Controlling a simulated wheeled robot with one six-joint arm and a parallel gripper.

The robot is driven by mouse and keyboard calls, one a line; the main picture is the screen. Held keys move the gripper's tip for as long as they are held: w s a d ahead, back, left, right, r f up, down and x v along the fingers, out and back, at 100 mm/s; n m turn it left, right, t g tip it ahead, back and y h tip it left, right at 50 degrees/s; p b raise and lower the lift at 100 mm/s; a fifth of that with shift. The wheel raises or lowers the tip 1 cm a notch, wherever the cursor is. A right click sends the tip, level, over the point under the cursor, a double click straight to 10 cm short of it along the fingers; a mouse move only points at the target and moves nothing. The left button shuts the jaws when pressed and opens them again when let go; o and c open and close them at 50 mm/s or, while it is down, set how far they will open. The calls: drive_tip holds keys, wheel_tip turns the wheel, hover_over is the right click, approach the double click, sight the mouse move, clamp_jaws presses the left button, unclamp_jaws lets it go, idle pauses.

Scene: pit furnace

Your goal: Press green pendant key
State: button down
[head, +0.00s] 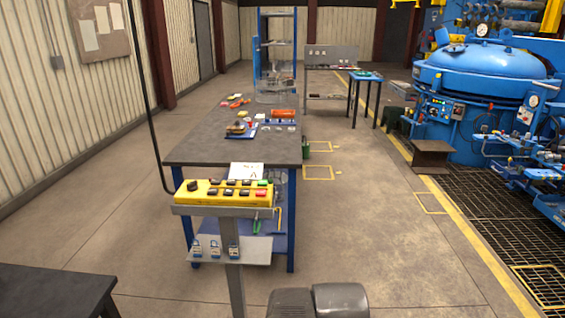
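The yellow pendant (223,191) lies on a grey stand in front of the long dark workbench, near the middle left of the head view. It carries two rows of small dark keys, and a red key shows at its right end. A black cable runs from the pendant's left end up along the wall side. My gripper is not in view; only a dark grey rounded part, probably of my own arm, shows at the bottom centre, apart from the pendant.
The workbench (200,146) behind the pendant holds small coloured items. A lower shelf (250,251) on the stand holds several small blue-and-white items. A dark table (55,285) stands at lower left. A blue furnace vessel (485,75) and floor grating are at right. Floor right of the stand is clear.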

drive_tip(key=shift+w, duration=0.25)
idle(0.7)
